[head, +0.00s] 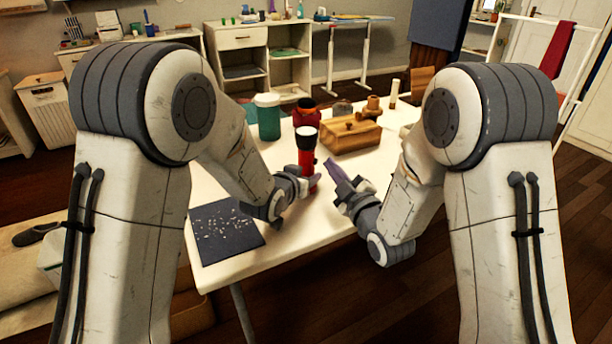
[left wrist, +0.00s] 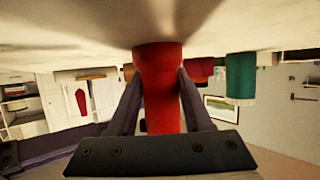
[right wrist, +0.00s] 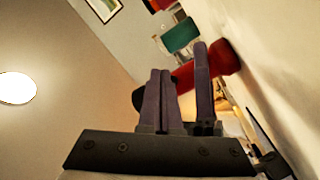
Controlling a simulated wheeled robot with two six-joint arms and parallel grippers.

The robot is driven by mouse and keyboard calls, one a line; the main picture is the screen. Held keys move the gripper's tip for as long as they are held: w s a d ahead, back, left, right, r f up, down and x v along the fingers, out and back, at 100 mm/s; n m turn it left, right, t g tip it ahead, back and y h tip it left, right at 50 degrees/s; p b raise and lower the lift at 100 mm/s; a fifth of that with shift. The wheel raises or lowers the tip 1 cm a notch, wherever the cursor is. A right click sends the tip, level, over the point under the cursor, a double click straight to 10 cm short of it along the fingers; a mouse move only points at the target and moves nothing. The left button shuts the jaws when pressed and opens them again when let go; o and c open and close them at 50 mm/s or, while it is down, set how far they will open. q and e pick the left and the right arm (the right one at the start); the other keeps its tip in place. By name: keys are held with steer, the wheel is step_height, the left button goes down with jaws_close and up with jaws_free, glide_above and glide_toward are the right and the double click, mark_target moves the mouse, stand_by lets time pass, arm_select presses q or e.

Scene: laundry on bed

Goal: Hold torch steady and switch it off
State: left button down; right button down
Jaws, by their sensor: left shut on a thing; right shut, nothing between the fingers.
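The torch (head: 306,158) is red with a black head and a pale top face, and it stands upright at the table's front part. I cannot tell whether it is lit. My left gripper (head: 308,184) is shut on its red body. In the left wrist view the red torch (left wrist: 160,85) sits between the two fingers, its end at the tabletop. My right gripper (head: 334,170) is just right of the torch, shut and empty. In the right wrist view its closed fingers (right wrist: 160,75) are in front of the red torch (right wrist: 184,77). The switch cannot be made out.
The white table (head: 300,250) holds a dark speckled mat (head: 225,231) at left. A green jar (head: 268,117), a red-and-black object (head: 306,112) and a wooden box (head: 350,135) stand behind the torch. The table front is clear.

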steer(key=shift+s+d, duration=0.35)
steer(key=shift+d, duration=0.6)
steer(key=shift+s+d, duration=0.3)
steer(key=shift+d, duration=0.6)
steer(key=shift+s+d, duration=0.35)
steer(key=shift+d, duration=0.6)
arm_select(q)
steer(key=shift+c, duration=1.2)
jaws_free()
